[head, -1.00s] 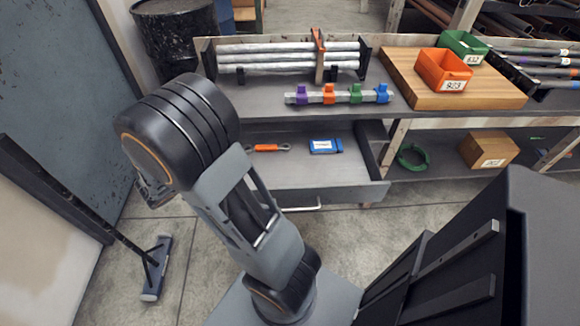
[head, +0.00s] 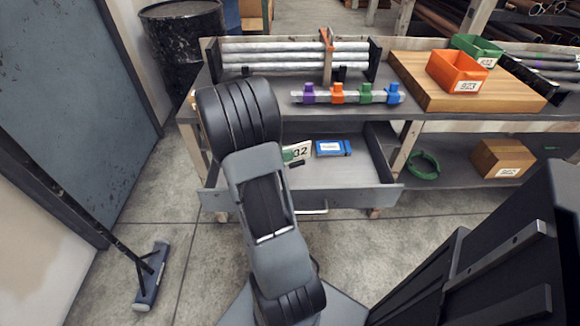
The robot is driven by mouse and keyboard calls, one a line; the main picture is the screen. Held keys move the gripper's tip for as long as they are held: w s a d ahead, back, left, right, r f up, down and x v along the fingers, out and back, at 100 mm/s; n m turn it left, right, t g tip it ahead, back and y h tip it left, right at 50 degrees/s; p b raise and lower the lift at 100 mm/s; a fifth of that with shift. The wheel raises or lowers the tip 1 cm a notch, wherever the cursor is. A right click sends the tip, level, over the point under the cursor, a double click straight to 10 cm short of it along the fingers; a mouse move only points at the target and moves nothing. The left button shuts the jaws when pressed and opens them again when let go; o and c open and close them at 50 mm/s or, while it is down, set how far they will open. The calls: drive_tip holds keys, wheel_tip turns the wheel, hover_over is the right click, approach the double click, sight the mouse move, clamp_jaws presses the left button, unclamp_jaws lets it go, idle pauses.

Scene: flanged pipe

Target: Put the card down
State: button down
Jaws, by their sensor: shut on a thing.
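The card (head: 300,152) is white with a green part and a "32" marking. It shows just right of my arm, over the open drawer (head: 345,175) under the bench. My gripper (head: 296,164) shows only as a small dark tip at the card's lower edge. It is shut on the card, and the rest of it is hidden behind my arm. I cannot tell how high the card is above the drawer floor.
A blue labelled case (head: 333,148) lies in the drawer right of the card. Pipes (head: 295,57), a bar with coloured clamps (head: 350,97), and an orange bin (head: 457,72) sit on the bench. A green coil (head: 424,165) and a box (head: 502,158) stand on the lower shelf.

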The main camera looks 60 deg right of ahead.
drive_tip(key=shift+d+f+b, duration=0.35)
drive_tip(key=shift+d+f, duration=0.6)
drive_tip(key=shift+f, duration=0.3)
drive_tip(key=shift+w+d+f+b, duration=0.15)
drive_tip(key=shift+f+b, duration=0.25)
drive_tip(key=shift+f, duration=0.45)
drive_tip(key=shift+s+d+f+b, duration=0.1)
drive_tip(key=shift+f+b, duration=0.25)
drive_tip(key=shift+f, duration=0.5)
drive_tip(key=shift+f, duration=0.15)
drive_tip(key=c, duration=1.2)
unclamp_jaws()
drive_tip(key=shift+c, duration=0.2)
drive_tip(key=shift+w+a+r, duration=0.15)
drive_tip(key=shift+r, duration=0.15)
drive_tip(key=p+v, duration=0.2)
drive_tip(key=v, duration=0.9)
drive_tip(key=shift+w+a+p, duration=0.15)
drive_tip(key=shift+a+p, duration=0.1)
drive_tip(key=shift+p, duration=0.1)
drive_tip(key=shift+r, duration=0.1)
